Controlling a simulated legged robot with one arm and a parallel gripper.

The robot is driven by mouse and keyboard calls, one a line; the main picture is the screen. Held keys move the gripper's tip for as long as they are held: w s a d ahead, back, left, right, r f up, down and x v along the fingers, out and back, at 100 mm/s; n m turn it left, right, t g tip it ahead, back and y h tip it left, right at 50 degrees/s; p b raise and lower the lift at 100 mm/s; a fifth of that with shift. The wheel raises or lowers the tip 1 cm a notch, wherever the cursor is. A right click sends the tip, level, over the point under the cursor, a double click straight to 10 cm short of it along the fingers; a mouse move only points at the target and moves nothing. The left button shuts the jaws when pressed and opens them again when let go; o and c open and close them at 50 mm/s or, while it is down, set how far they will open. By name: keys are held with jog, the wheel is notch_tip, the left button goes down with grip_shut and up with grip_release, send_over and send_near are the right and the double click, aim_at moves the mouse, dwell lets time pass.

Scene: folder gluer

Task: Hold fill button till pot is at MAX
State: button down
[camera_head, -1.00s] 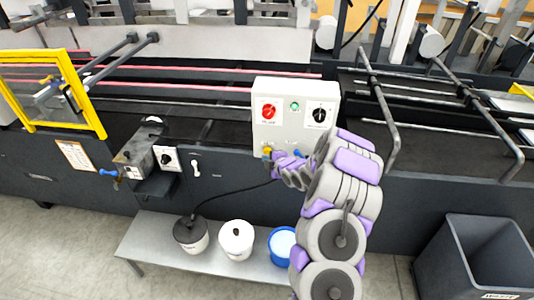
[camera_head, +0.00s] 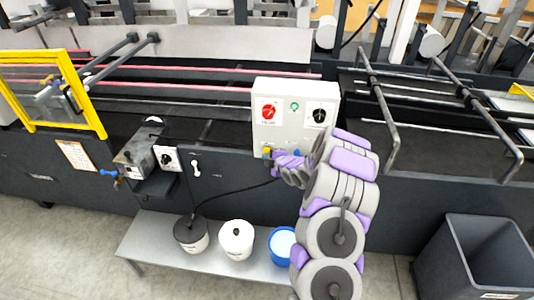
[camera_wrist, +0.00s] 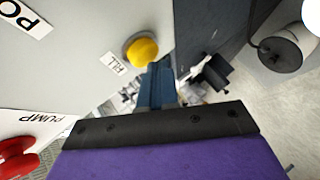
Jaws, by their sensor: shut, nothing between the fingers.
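The yellow fill button (camera_wrist: 142,50) sticks out of the pale control box (camera_head: 262,133), above a FILL label (camera_wrist: 113,64) in the wrist view. My gripper (camera_wrist: 154,72) is shut and empty, its blue-grey fingertips right at the button's edge. I cannot tell whether they touch or press it. In the head view my gripper (camera_head: 274,155) is at the lower left of the box, by the button. A grey metal pot (camera_head: 136,153), perhaps the one to fill, is mounted on the machine front at the left. Its level and any MAX mark cannot be made out.
The box carries a red knob (camera_head: 268,112), a green light (camera_head: 295,106) and a black knob (camera_head: 319,116). A red control (camera_wrist: 15,158) stands near a PUMP label. Below, a bench (camera_head: 152,238) holds several tubs. A dark bin (camera_head: 452,262) stands at right.

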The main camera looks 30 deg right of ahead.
jog(key=shift+w+d+p, duration=0.3)
jog(key=shift+w+p, duration=0.05)
jog(key=shift+w, duration=0.05)
dwell(1.5)
jog(key=shift+s, duration=0.1)
jog(key=shift+s+a+b, duration=0.55)
jog(key=shift+s+b, duration=0.15)
jog(key=shift+b, duration=0.3)
jog(key=s+a+b, duration=0.1)
jog(key=s+b, duration=0.1)
jog(key=s+a+b, duration=0.1)
jog(key=s+b, duration=0.1)
jog(key=b, duration=0.1)
jog(key=shift+a, duration=0.4)
